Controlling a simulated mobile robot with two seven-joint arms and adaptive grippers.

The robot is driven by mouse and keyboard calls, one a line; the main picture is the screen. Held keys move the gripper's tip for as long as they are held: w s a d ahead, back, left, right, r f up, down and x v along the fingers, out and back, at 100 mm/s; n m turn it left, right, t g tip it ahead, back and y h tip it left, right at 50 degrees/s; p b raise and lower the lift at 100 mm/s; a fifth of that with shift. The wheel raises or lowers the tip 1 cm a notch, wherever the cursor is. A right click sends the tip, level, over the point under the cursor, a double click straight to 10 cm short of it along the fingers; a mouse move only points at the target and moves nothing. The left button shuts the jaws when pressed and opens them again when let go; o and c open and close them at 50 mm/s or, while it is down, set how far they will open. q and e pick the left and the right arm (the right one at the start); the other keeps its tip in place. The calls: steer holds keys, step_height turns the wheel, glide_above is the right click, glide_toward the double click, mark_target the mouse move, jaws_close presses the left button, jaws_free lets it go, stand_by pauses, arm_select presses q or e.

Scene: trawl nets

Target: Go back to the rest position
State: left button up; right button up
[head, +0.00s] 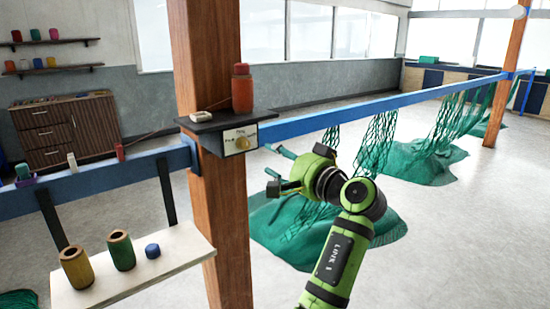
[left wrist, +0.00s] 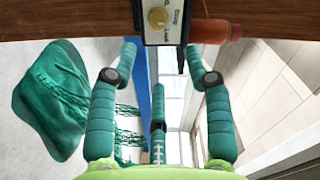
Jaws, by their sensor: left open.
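My left gripper (head: 270,168), green with dark joints, is in front of the wooden post, just right of its small dark shelf and below the blue rail. Its fingers are spread and point left, with nothing between them. In the left wrist view the open fingers (left wrist: 160,62) point toward a label plate with a brass knob (left wrist: 158,18), apart from it as far as I can tell. The same label plate (head: 240,140) shows on the post in the head view. My right gripper is in neither view.
The dark shelf (head: 212,122) holds a red-orange spool (head: 242,92) and a small white block. A pale shelf (head: 135,268) at lower left holds yellow and green spools and a blue piece. Green nets (head: 300,225) hang from the blue rail (head: 360,107) behind my arm. Open floor lies right.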

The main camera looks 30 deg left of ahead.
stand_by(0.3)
arm_select(q)
steer(key=w+d+f+m+t+h, duration=0.2)
steer(key=w+f+m+h, duration=0.1)
steer(key=f, duration=1)
steer(key=w+d+f+m+t+h, duration=0.1)
steer(key=w+d+f+m+h, duration=0.2)
steer(key=f, duration=0.9)
steer(key=s+d+f+m+g+h, duration=0.1)
steer(key=s+f+h, duration=0.25)
steer(key=f, duration=0.85)
steer(key=s+d+f+m+g+h, duration=0.15)
steer(key=s+f, duration=0.25)
steer(key=f, duration=0.8)
steer(key=s+d+f+n+g+h, duration=0.1)
steer(key=s+d+f+g+h, duration=0.2)
steer(key=s+f, duration=1.95)
steer(key=s+a+f+n+g+h, duration=0.1)
steer(key=s+a+f+n, duration=0.1)
steer(key=s, duration=1.2)
steer(key=s+a+f+n+g+h, duration=0.1)
steer(key=s+f, duration=0.4)
steer(key=s, duration=0.9)
steer(key=shift+a+f+n+g, duration=0.3)
steer(key=shift+a+n+g, duration=0.05)
steer(key=shift+n+g, duration=0.35)
